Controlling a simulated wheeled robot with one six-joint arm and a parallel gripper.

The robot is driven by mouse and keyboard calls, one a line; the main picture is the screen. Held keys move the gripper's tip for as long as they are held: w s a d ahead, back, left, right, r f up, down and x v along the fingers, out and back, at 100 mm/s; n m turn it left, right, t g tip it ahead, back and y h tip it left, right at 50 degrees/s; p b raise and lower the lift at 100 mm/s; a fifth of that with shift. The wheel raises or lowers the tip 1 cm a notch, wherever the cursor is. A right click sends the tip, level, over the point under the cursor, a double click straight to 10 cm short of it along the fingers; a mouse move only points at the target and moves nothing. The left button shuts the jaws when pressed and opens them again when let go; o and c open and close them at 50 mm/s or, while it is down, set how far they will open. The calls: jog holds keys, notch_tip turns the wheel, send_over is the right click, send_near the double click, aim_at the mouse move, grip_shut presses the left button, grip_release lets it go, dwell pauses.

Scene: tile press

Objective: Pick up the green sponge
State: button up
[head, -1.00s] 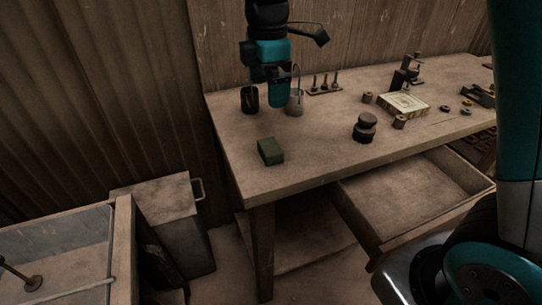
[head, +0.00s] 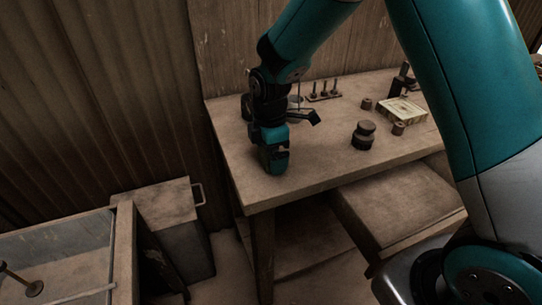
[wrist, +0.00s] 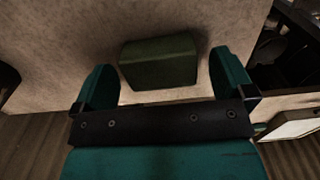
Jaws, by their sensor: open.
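The green sponge (wrist: 160,62) is a dark green block lying on the workbench top (wrist: 50,30). In the wrist view it sits between the two fingers of my gripper (wrist: 162,82), with a gap on each side. The gripper is open and empty. In the head view my gripper (head: 274,165) is low over the front left part of the bench top (head: 320,165), and it hides the sponge there.
A dark round stacked object (head: 363,135) stands right of my gripper. A rack with several pegs (head: 323,95) stands behind. A pale tile press frame (head: 403,110) lies further right.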

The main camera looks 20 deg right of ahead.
jog(key=shift+f, duration=0.4)
jog(key=c, duration=1)
jog(key=shift+r, duration=0.1)
notch_tip(320, 180, up, 20)
jog(key=shift+o, duration=1.2)
jog(key=shift+c, duration=0.4)
